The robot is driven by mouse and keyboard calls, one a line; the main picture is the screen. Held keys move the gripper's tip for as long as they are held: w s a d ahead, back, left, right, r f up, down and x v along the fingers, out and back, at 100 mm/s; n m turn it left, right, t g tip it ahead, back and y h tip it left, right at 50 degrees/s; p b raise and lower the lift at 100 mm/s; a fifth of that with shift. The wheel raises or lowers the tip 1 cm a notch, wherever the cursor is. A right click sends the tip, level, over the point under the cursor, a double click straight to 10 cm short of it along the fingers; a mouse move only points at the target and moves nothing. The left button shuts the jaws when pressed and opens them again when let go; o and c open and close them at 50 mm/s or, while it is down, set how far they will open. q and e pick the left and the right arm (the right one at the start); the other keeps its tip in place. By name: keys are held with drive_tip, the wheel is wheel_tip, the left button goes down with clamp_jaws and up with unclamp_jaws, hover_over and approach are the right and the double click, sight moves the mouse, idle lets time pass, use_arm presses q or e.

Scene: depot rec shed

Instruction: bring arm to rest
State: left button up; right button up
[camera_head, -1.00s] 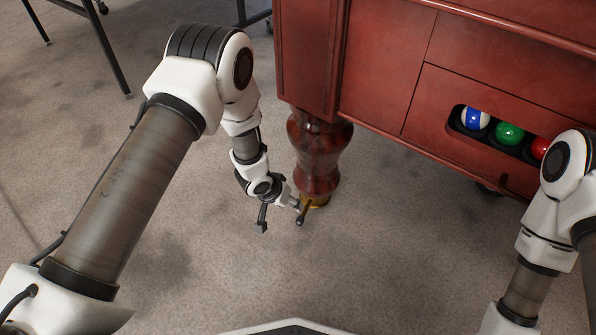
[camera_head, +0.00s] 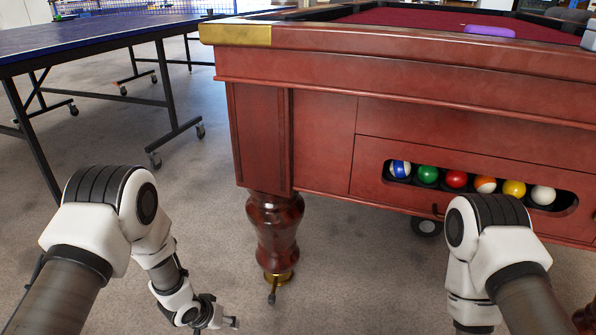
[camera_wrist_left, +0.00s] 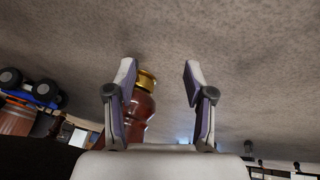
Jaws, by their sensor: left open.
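My left gripper (camera_head: 230,322) is low at the bottom of the head view, in front of and a little left of the pool table's turned leg. Part of it is cut off by the frame edge. In the left wrist view the left gripper (camera_wrist_left: 160,78) is open, with nothing held between its fingers. The leg's brass foot (camera_wrist_left: 147,80) shows behind the left finger there, apart from it. My right arm (camera_head: 490,240) is at the lower right, and its gripper is out of view.
The red wooden pool table (camera_head: 320,150) stands close ahead, with several balls in a slot. Its leg (camera_head: 273,228) has a brass foot with a small dark lever (camera_head: 272,292). A blue table-tennis table (camera_head: 90,38) stands at the left. Carpet between them is clear.

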use_arm(q)
drive_tip(key=s+a+r+n+g+y+p, duration=0.1)
drive_tip(key=s+a+r+g+p, duration=0.2)
drive_tip(key=s, duration=0.7)
drive_tip(key=s+a+r+y+p, duration=0.1)
drive_tip(key=s+r+p, duration=0.35)
drive_tip(key=s, duration=0.55)
drive_tip(key=s+a+r+n+g+p, duration=0.1)
drive_tip(key=s+r+g+p, duration=0.2)
drive_tip(key=s, duration=0.8)
wheel_tip(320, 180, up, 38)
drive_tip(key=w+m+t+p, duration=0.1)
drive_tip(key=p, duration=3.8)
drive_tip(key=shift+w+a+f+t+y, duration=0.2)
drive_tip(key=shift+a+f+t+y, duration=0.1)
drive_tip(key=shift+a+t, duration=0.1)
drive_tip(key=shift+r, duration=0.1)
